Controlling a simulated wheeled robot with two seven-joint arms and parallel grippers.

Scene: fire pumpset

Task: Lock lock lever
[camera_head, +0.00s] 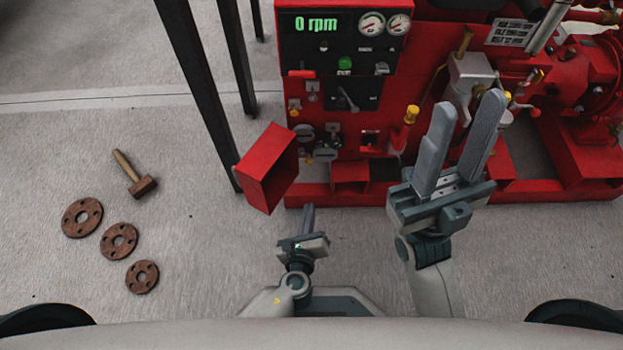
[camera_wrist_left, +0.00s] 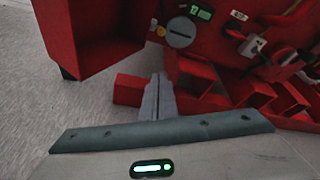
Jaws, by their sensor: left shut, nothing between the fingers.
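The red pump panel (camera_head: 340,85) stands ahead, with a display reading 0 rpm. I cannot tell which part is the lock lever. One slotted disc also shows in the left wrist view (camera_wrist_left: 181,32). My left gripper (camera_head: 307,210) is shut and empty, low in front of the panel and apart from it; its fingers (camera_wrist_left: 158,80) point toward the red base. My right gripper (camera_head: 468,108) is open and empty, raised at the panel's right.
An open red box door (camera_head: 268,165) juts out left of the panel and beside my left fingers in the wrist view (camera_wrist_left: 95,35). Dark posts (camera_head: 198,90) stand at left. Red machinery (camera_head: 580,100) fills the right.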

